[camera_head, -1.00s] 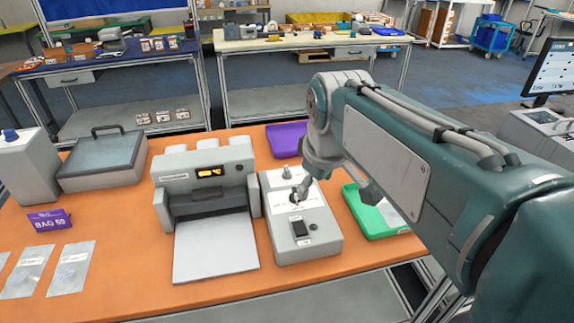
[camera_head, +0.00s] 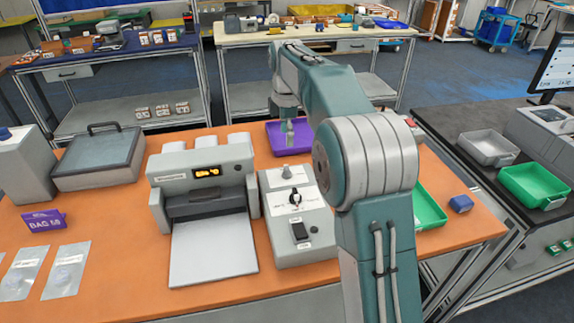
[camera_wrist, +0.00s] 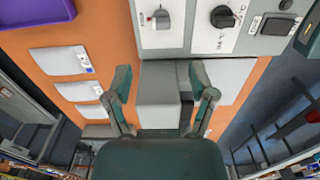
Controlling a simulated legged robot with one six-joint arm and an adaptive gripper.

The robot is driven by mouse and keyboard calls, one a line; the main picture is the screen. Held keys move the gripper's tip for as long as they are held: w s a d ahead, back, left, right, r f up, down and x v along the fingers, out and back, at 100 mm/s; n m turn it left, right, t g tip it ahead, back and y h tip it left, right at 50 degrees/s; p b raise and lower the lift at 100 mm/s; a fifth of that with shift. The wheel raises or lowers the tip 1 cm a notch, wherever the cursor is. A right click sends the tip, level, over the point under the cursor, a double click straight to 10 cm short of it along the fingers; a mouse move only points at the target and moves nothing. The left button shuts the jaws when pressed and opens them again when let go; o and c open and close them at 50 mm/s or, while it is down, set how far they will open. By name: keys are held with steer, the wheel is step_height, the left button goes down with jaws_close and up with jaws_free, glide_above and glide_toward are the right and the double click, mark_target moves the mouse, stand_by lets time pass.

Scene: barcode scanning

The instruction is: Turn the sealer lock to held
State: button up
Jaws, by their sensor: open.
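The sealer (camera_head: 205,180) stands on the orange table with a lit amber display. The grey control box (camera_head: 305,245) beside it carries a black rotary knob (camera_head: 295,197) on a white label, a pale knob (camera_head: 286,172) behind and a dark rocker switch (camera_head: 299,231) in front. The black knob also shows in the wrist view (camera_wrist: 223,16); its pointer looks roughly lengthwise, and the label text is too small to read. My gripper (camera_wrist: 161,90) is open and empty. In the head view my gripper (camera_head: 288,130) is behind the box, above the purple tray, clear of the knob.
The purple tray (camera_head: 272,138) lies behind the box. A green tray (camera_head: 430,207) and a small blue block (camera_head: 460,204) are to the right, partly behind my arm.

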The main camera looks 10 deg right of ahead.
mark_target(287, 167)
step_height(287, 167, down, 11)
steer(key=shift+r, duration=0.2)
stand_by(0.3)
jaws_close()
